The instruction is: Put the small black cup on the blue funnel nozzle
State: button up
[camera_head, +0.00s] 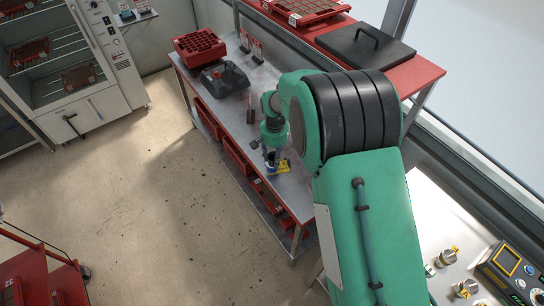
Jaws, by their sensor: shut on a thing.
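My gripper (270,155) is far off and small in the head view, pointing down over the front part of the grey-topped bench. It is shut on a small dark thing, which looks like the small black cup; the fingers mostly hide it. The blue funnel nozzle (271,170) shows as a small blue patch just below the gripper, beside a yellow piece (284,166). I cannot tell whether the cup touches the blue nozzle or is above it.
The bench (228,128) also carries a red cell tray (200,46), a dark machine part (224,77) and a small dark block (250,110).

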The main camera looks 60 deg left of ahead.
aim_at(272, 156)
jog(key=shift+w+a+f, duration=0.1)
jog(key=shift+w+a, duration=0.2)
jog(key=shift+a, duration=0.3)
jog(key=shift+w+a+f, duration=0.1)
jog(key=shift+w+a, duration=0.15)
jog(key=shift+a, duration=0.3)
jog(key=shift+w+a, duration=0.3)
jog(key=shift+a, duration=0.3)
jog(key=shift+f+b, duration=0.35)
jog(key=shift+f, duration=1.4)
jog(key=shift+f, duration=0.1)
jog(key=o, duration=0.8)
jog(key=shift+c, duration=0.2)
notch_tip(272, 156, up, 12)
jog(key=p, duration=0.1)
jog(key=shift+d, duration=0.1)
